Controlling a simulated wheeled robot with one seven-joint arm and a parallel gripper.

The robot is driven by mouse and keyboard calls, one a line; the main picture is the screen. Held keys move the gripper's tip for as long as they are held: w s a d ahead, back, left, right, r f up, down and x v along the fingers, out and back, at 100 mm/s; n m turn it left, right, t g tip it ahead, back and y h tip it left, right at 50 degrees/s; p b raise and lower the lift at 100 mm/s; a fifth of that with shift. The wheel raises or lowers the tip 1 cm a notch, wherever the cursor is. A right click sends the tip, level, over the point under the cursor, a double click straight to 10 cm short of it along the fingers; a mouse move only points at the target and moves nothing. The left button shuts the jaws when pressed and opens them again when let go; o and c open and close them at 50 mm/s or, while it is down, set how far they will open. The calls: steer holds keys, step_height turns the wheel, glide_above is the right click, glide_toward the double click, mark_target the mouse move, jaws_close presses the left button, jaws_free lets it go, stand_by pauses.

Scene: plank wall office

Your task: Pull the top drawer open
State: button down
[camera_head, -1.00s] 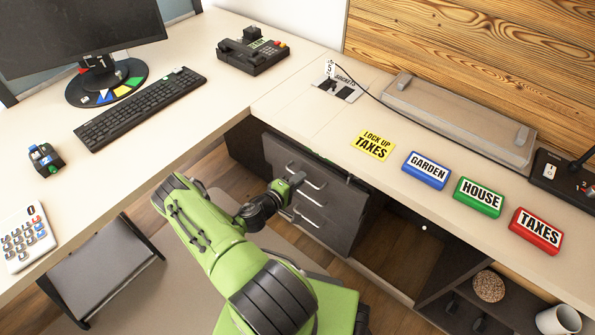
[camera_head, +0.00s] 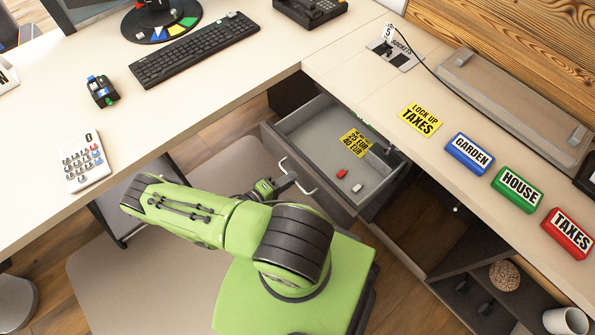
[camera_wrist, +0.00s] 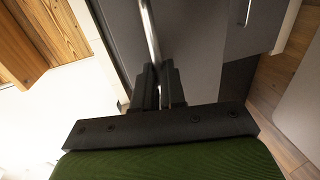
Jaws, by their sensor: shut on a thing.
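The top drawer (camera_head: 318,128) of the dark grey cabinet under the desk stands pulled out, with its grey inside in view. In it lie a yellow note (camera_head: 355,143), a small red block (camera_head: 342,173) and a small white block (camera_head: 357,188). My gripper (camera_head: 288,181) is at the drawer front, shut on the metal bar handle (camera_head: 301,178). In the wrist view the two dark fingers (camera_wrist: 159,85) close around the bar handle (camera_wrist: 150,32). The lower drawers are mostly hidden in the head view.
Blue (camera_head: 469,153), green (camera_head: 517,189) and red (camera_head: 567,233) blocks stand to the right. An open shelf (camera_head: 478,262) is right of the cabinet.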

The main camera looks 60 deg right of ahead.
steer(key=shift+w+a, duration=0.15)
steer(key=shift+a, duration=0.15)
steer(key=c, duration=1.2)
jaws_free()
steer(key=p+v, duration=0.1)
steer(key=v, duration=1.4)
steer(key=shift+w+a+p, duration=0.25)
steer(key=shift+a+p, duration=0.1)
steer(key=shift+r, duration=0.1)
